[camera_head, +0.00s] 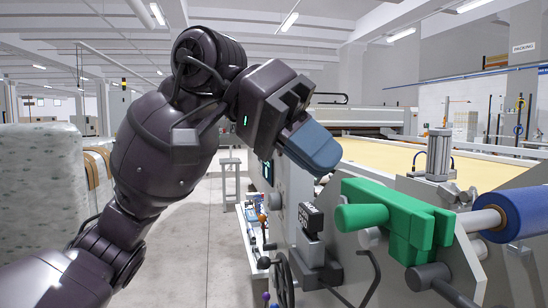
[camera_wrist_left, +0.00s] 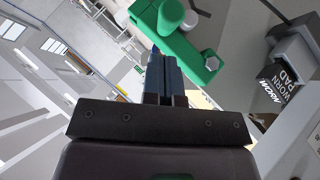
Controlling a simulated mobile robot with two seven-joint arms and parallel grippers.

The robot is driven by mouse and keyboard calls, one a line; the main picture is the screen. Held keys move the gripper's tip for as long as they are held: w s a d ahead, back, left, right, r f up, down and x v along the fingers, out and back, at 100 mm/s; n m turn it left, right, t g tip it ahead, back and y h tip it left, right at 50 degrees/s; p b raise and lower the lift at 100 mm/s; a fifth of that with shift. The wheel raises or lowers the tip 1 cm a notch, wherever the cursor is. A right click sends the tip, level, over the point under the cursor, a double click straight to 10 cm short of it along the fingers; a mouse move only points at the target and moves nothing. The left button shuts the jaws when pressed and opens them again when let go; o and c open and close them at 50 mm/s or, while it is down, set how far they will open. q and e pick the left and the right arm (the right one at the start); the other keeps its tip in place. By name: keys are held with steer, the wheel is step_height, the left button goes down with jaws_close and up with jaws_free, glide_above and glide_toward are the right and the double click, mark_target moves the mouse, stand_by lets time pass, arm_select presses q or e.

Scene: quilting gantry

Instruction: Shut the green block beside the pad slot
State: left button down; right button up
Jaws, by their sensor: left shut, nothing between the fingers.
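The green block (camera_head: 412,228) is on the side of the machine at the right, with a round green knob (camera_head: 361,217) sticking out toward the left. In the left wrist view the green block (camera_wrist_left: 188,50) lies just beyond my fingertips. I cannot tell whether it is open or shut. My left gripper (camera_head: 322,158) is shut and empty, above and left of the block. In the head view a gap shows between them; contact is not clear in the wrist view. The black part marked as the worn pad (camera_head: 311,219) is left of the block. The slot itself is not clear. My right gripper is not in view.
A blue roll (camera_head: 517,214) on a light shaft is right of the block. A handwheel (camera_head: 284,283) and levers are below the pad part. A metal cylinder (camera_head: 438,155) stands on the machine behind. A wrapped bale (camera_head: 42,195) is at the left. Open floor lies between.

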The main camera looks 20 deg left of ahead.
mark_target(365, 215)
arm_select(q)
steer(key=shift+s+d+f+m+t+y, duration=0.3)
steer(key=shift+s+d+f+t+y, duration=0.15)
steer(key=shift+f, duration=0.1)
steer(key=shift+s+d+f+m+t+y, duration=0.35)
steer(key=shift+s+f, duration=0.1)
steer(key=shift+f, duration=0.1)
steer(key=shift+f, duration=0.1)
